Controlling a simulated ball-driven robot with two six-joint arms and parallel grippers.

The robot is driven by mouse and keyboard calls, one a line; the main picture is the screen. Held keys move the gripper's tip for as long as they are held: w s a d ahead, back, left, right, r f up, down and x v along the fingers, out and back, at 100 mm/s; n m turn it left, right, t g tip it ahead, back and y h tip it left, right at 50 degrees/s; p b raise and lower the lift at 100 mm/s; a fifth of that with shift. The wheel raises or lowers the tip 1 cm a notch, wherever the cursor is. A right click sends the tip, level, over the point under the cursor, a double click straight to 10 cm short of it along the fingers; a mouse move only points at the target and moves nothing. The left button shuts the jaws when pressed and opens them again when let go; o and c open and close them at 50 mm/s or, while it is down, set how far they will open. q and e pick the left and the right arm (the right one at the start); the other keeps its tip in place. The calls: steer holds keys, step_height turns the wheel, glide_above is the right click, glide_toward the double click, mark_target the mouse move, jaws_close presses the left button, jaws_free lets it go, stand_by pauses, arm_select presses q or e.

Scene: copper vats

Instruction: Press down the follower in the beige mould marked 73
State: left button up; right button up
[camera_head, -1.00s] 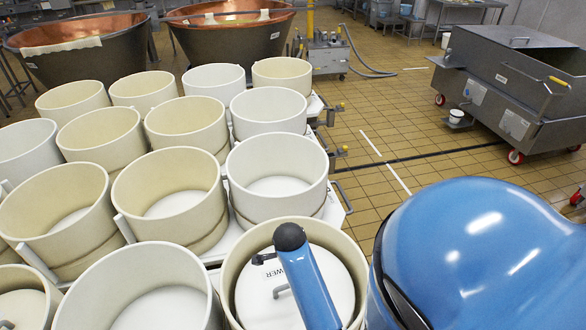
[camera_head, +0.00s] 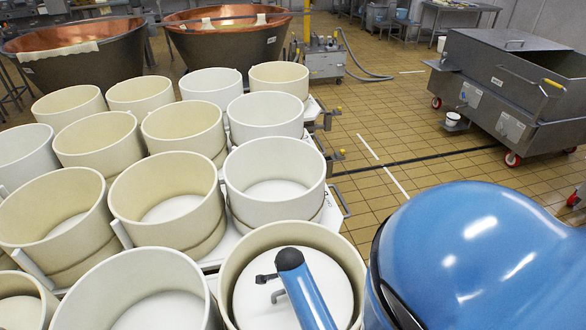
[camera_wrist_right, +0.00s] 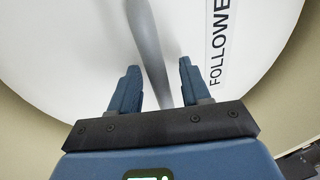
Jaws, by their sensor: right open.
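The beige mould (camera_head: 236,242) stands at the bottom centre of the head view; no number on it can be read. A white disc-shaped follower (camera_head: 246,297) lies inside it, below the rim. My left gripper is in neither view.
Several open beige and white moulds stand close together to the left and behind, including a white mould (camera_head: 275,150). Two copper vats (camera_head: 228,42) are at the back. A grey wheeled tank (camera_head: 505,85) stands right on the tiled floor (camera_head: 385,130), which has free room.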

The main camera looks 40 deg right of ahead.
jaws_close()
steer(key=shift+s+a+f, duration=0.15)
steer(key=shift+s+f, duration=0.15)
stand_by(3.0)
steer(key=shift+w+r+p, duration=0.1)
steer(key=shift+p, duration=0.2)
stand_by(0.5)
steer(key=shift+o, duration=0.6)
jaws_free()
steer(key=shift+r, duration=0.1)
steer(key=shift+w, duration=0.1)
steer(key=shift+r, duration=0.2)
